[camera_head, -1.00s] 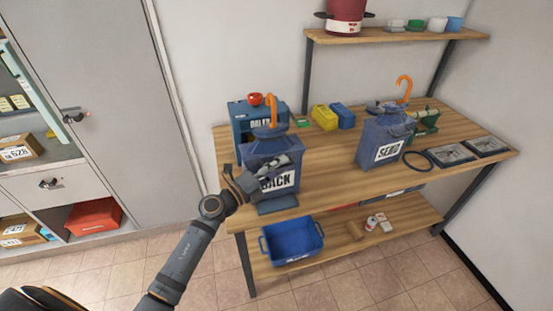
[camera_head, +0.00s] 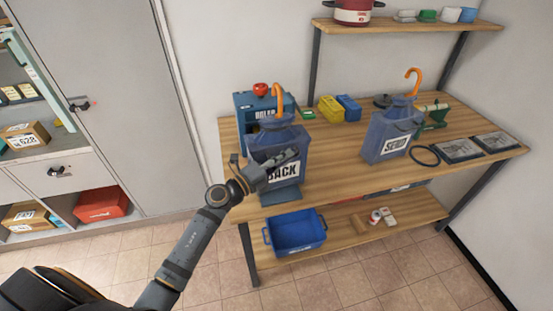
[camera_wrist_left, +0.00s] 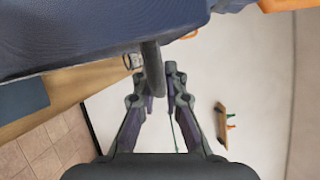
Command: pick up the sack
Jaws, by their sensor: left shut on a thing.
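A blue sack with a white label, which I read as BACK (camera_head: 291,174), is near the front left of the wooden table (camera_head: 335,180). An orange hook (camera_head: 278,97) rises at its top. My left gripper (camera_head: 292,155) is in front of the sack and overlaps its label. In the left wrist view, the fingers (camera_wrist_left: 160,78) are shut around a dark strap or handle (camera_wrist_left: 152,70), with the blue cloth close above. Whether the sack's bottom touches the table is unclear. A second blue sack, marked SEND (camera_head: 395,145), stands further right. My right gripper is not in view.
A blue box (camera_head: 243,108) with a red ball (camera_head: 260,89) stands behind the sack. Yellow (camera_head: 331,110) and blue (camera_head: 349,107) bins are behind it to the right. A blue crate (camera_head: 296,232) sits on the lower shelf. Table space between the sacks is clear.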

